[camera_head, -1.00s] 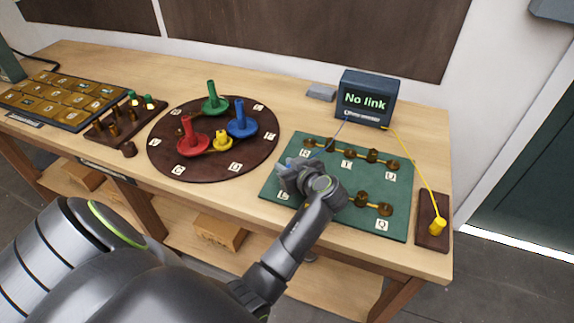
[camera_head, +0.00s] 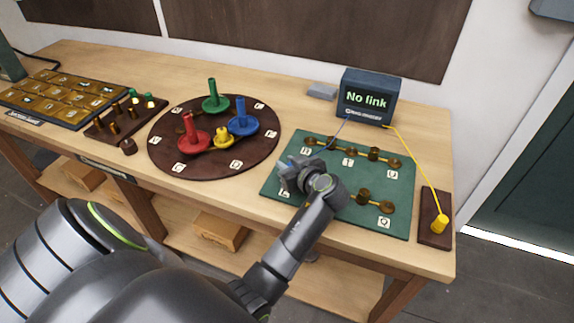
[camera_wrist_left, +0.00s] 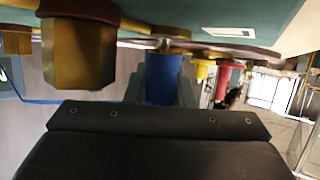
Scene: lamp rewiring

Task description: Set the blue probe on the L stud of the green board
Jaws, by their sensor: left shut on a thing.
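The green board (camera_head: 350,221) lies at the right of the bench, with brass studs joined by bars and white letter tiles. The L tile (camera_head: 284,191) shows near its front left corner. My left gripper (camera_head: 288,168) is over the board's left part, just behind the L tile, and hides the stud there. In the left wrist view it is shut on the blue probe (camera_wrist_left: 162,78). A large brass stud (camera_wrist_left: 78,55) is close beside the probe. I cannot tell whether the probe touches a stud. My right gripper is not in view.
The meter (camera_head: 368,97) reads "No link". A yellow probe (camera_head: 439,224) stands on a small brown block at the right edge, its wire running to the meter. A round dark board (camera_head: 185,160) with coloured pegs is to the left.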

